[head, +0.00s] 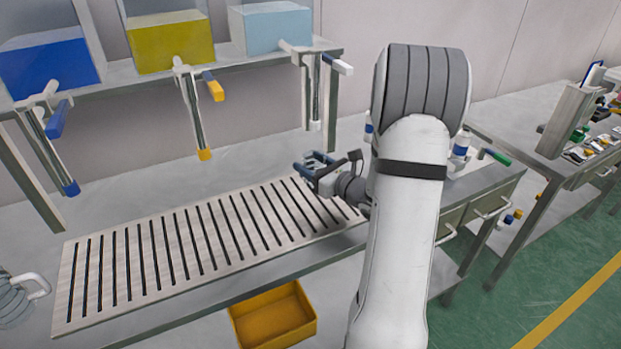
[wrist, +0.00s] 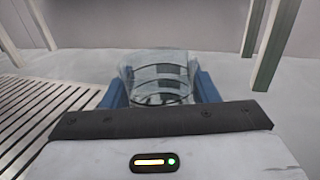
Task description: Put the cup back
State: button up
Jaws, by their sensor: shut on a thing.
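The cup (wrist: 158,72) is clear and see-through, with dark marks or see-through lines across its side. It sits between the two blue fingers of my gripper (wrist: 160,90) in the wrist view. The fingers are shut on it, one on each side. In the head view my gripper (head: 316,165) is low over the bench, near the right back part of the slotted grate. The cup is too small and hidden there to make out clearly. I cannot tell whether its base touches the bench.
The slotted grate (head: 190,258) covers the bench front. Above stand blue (head: 48,68), yellow (head: 170,45) and light blue (head: 272,27) tanks with hanging dispensing taps. A white bottle (head: 461,145) stands right of my arm. An orange bin (head: 272,316) is below. Bare bench lies behind the grate.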

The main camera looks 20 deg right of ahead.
jog(key=shift+a+f, duration=0.15)
jog(key=shift+f, duration=1.95)
jog(key=shift+f, duration=0.1)
jog(key=shift+f+b, duration=0.15)
jog(key=shift+b, duration=0.15)
jog(key=o, duration=1)
